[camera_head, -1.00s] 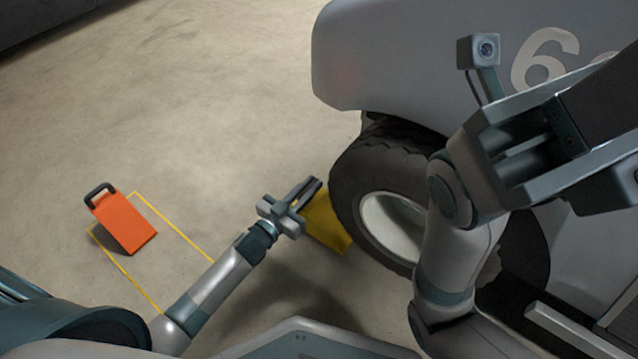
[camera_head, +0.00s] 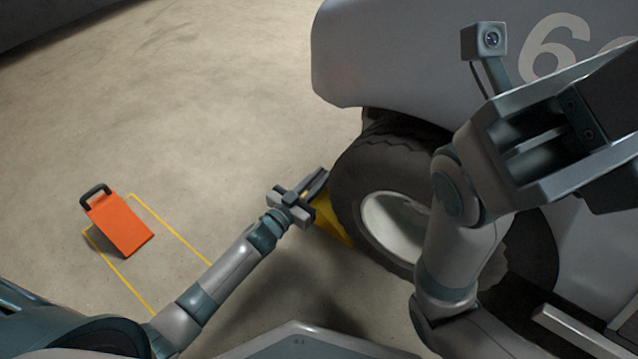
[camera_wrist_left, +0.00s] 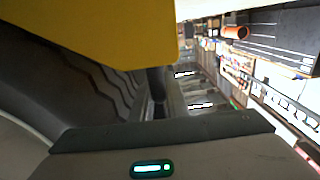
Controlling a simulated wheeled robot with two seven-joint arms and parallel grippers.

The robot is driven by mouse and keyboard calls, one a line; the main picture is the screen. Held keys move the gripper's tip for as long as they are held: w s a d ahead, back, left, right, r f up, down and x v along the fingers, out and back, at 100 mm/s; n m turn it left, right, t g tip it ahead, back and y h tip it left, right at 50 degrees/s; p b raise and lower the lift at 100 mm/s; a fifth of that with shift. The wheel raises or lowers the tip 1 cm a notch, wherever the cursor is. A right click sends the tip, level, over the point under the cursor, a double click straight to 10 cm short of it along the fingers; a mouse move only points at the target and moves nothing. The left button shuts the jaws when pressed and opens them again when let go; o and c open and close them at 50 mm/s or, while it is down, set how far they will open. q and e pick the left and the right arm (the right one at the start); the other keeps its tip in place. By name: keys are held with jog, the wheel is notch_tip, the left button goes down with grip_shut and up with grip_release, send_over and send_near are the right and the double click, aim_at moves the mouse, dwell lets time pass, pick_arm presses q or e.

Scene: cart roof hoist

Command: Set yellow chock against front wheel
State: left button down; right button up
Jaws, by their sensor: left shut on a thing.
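The yellow chock (camera_head: 334,226) is on the left side of the cart's front wheel (camera_head: 391,203), close against the tire in the head view; I cannot tell whether they touch. My left gripper (camera_head: 312,188) is shut on the chock and partly covers it. In the left wrist view the yellow chock (camera_wrist_left: 110,28) fills the top left, with the dark tire (camera_wrist_left: 85,85) just behind it. My right gripper (camera_head: 545,140) is in the foreground at the right, in front of the cart; its jaws cannot be made out.
An orange chock (camera_head: 119,225) with a dark handle stands on the floor at the left, by a yellow outlined area (camera_head: 170,227). The grey cart body (camera_head: 400,60) overhangs the wheel.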

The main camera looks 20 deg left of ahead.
pick_arm(q)
jog(key=shift+f+b, duration=0.3)
jog(key=shift+f, duration=0.15)
jog(key=c, duration=1.7)
grip_release()
jog(key=shift+s+f, duration=0.1)
jog(key=shift+f, duration=0.05)
